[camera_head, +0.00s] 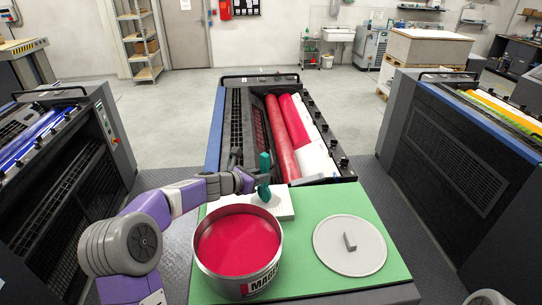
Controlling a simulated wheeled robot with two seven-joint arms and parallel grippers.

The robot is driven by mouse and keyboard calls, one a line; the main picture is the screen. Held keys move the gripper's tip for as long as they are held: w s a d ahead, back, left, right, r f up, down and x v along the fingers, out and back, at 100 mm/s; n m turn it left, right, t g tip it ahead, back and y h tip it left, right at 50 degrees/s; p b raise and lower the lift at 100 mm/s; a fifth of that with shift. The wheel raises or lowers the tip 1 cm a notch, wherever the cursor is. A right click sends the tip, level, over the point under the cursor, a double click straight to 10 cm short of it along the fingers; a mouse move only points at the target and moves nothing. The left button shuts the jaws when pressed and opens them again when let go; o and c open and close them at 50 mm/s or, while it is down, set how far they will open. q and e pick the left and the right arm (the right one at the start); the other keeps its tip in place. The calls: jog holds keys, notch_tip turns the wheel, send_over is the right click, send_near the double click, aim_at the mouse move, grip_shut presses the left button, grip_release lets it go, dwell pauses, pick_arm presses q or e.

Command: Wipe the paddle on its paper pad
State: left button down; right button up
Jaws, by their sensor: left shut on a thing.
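My left gripper (255,181) reaches in from the left, above the white paper pad (283,209) on the green mat (318,276). It is shut on the paddle (264,162), a teal upright piece whose lower end is over the pad. I cannot tell whether the paddle touches the pad. The large ink can (243,252) stands open in front, full of red ink, and hides part of the pad. My right gripper is not in view.
A round grey lid (349,245) with a handle lies on the mat at the right. Behind the mat is the ink unit with red rollers (283,138). Other press units stand at the left (75,165) and right (453,150).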

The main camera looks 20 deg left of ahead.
pick_arm(q)
jog(key=shift+w+d+f+b, duration=0.1)
jog(key=shift+w+d+b, duration=0.2)
jog(key=shift+d, duration=0.55)
jog(key=shift+w+d+b, duration=0.15)
jog(key=shift+w+d, duration=0.25)
jog(key=shift+d, duration=0.4)
jog(key=shift+a, duration=0.25)
jog(key=shift+a+p, duration=0.3)
jog(key=shift+s+a+p, duration=0.95)
jog(key=shift+s+a, duration=0.45)
jog(key=shift+a, duration=1.15)
notch_tip(320, 180, up, 8)
jog(key=p, duration=0.7)
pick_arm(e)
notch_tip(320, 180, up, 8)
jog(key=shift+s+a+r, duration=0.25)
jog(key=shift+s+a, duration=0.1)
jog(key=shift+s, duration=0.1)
pick_arm(q)
jog(key=shift+s+a, duration=0.1)
